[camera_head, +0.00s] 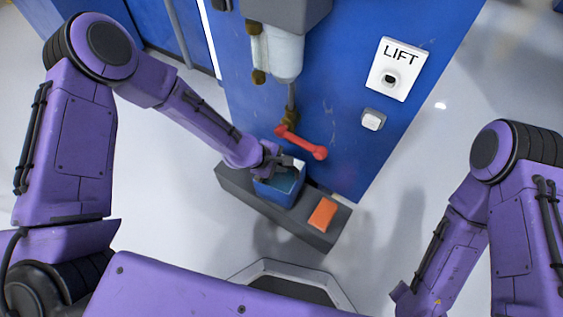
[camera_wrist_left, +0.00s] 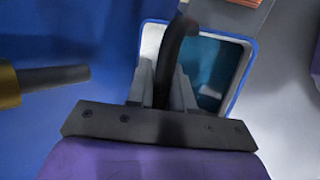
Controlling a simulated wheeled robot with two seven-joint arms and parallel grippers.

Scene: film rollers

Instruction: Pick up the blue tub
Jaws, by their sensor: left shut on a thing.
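The blue tub (camera_head: 277,192) is at the middle of the dark grey ledge, open at the top with a teal inside. I cannot tell whether it touches the ledge. My left gripper (camera_head: 285,163) is over its far rim, partly covering it. In the left wrist view the gripper (camera_wrist_left: 165,85) is shut on a dark curved handle over the tub (camera_wrist_left: 246,62), whose pale inner wall and blue rim show.
The grey ledge (camera_head: 240,190) stands against a blue cabinet (camera_head: 345,130). An orange block (camera_head: 322,213) lies on its right part. A red lever (camera_head: 302,143) juts out just behind the tub, below a clear cylinder (camera_head: 284,55). A LIFT sign (camera_head: 398,68) is at upper right.

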